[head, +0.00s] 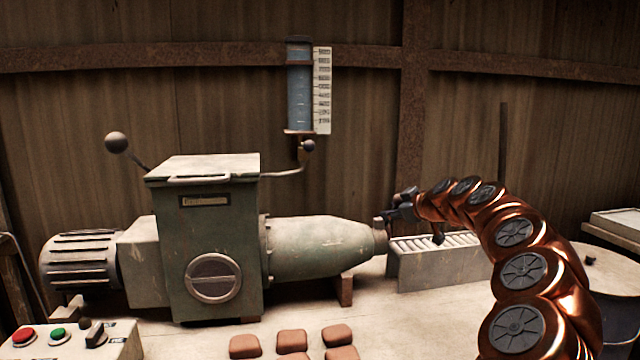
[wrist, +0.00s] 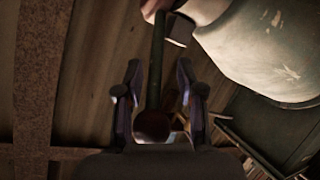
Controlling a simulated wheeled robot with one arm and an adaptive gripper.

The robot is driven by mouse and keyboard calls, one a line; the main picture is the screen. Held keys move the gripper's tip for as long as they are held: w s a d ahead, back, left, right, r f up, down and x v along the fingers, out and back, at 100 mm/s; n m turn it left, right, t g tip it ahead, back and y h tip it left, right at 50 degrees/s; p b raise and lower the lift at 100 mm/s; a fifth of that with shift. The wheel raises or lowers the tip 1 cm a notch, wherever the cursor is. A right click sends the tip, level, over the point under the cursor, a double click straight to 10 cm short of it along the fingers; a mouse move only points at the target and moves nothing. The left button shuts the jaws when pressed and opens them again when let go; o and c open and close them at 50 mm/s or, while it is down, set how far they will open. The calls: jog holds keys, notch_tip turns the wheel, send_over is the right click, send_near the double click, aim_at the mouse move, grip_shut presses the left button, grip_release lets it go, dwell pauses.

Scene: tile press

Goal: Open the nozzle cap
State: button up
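The nozzle (head: 320,246) is the grey-green tapered barrel on the right of the press; its worn pale body also fills the top right of the wrist view (wrist: 250,45). The cap (head: 380,236) seems to sit at its narrow right end, partly hidden by my gripper (head: 402,212). In the wrist view, a dark handle rod (wrist: 157,60) with a round reddish-brown knob (wrist: 152,125) runs between the fingers of my gripper (wrist: 160,82). The fingers stand apart, with gaps beside the rod; whether one touches the knob is unclear.
A grey roller conveyor (head: 440,262) stands just right of the nozzle, under my gripper. Several clay tiles (head: 292,340) lie on the table in front. A control box (head: 75,342) with red and green buttons is at front left. A drum (head: 605,285) stands at right.

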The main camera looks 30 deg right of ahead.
jog(key=shift+w+d+r+g+p, duration=0.1)
jog(key=shift+w+r+g+p, duration=0.4)
jog(key=shift+p, duration=1.7)
jog(key=shift+s+g+p, duration=0.1)
jog(key=shift+g+p, duration=0.2)
jog(key=shift+p, duration=0.2)
jog(key=shift+r+p, duration=0.2)
jog(key=shift+p, duration=0.7)
jog(key=shift+w+d+g+y+p, duration=0.1)
jog(key=shift+w+g+y+p, duration=0.3)
jog(key=shift+p, duration=0.5)
